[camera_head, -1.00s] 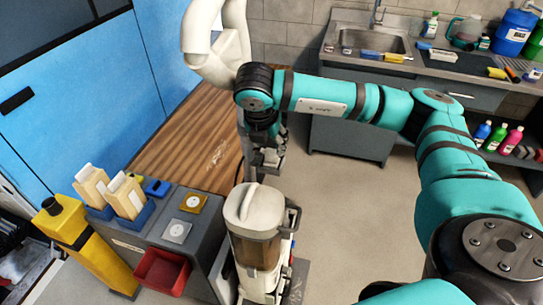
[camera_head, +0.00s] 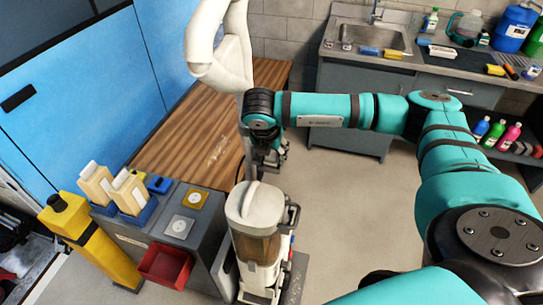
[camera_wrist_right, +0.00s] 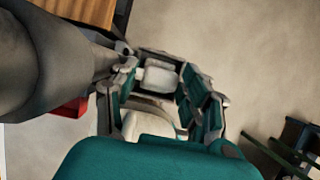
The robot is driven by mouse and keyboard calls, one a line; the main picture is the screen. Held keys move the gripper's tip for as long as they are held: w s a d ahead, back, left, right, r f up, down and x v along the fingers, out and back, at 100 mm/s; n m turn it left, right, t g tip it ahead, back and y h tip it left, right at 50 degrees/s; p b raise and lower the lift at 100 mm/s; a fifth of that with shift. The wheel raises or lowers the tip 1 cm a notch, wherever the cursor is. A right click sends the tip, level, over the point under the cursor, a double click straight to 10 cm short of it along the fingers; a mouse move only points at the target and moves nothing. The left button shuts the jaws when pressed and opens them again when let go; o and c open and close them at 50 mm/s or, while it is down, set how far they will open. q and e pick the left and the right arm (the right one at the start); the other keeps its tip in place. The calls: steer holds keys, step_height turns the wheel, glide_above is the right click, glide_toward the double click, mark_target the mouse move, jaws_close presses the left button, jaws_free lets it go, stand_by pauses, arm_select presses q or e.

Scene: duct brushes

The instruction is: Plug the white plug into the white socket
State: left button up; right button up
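My right gripper (camera_head: 264,168) points down just above and behind the white vacuum cleaner in the head view. In the right wrist view its two fingers (camera_wrist_right: 163,88) are spread apart. A pale, blocky white piece (camera_wrist_right: 159,77) shows between them. I cannot tell whether it is the white plug or part of the vacuum, or whether the fingers touch it. The white socket (camera_head: 179,227) is a pale square plate on top of the grey cabinet, left of the vacuum and away from my right gripper. My left gripper is not in view.
The vacuum cleaner (camera_head: 258,235) stands beside the grey cabinet (camera_head: 200,250). A yellow plate (camera_head: 192,199) lies by the white socket. A red bin (camera_head: 165,265) hangs on the cabinet front. Two cartons (camera_head: 112,187) stand at its left.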

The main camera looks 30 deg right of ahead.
steer(key=c, duration=0.8)
steer(key=shift+r, duration=0.1)
steer(key=shift+r+b, duration=0.5)
steer(key=shift+b, duration=0.05)
step_height(320, 180, up, 2)
steer(key=shift+r+b, duration=0.1)
steer(key=shift+b, duration=0.65)
steer(key=s+r+b, duration=0.1)
steer(key=s+b, duration=0.4)
steer(key=s, duration=1.1)
steer(key=shift+d+r, duration=0.3)
steer(key=shift+d, duration=0.05)
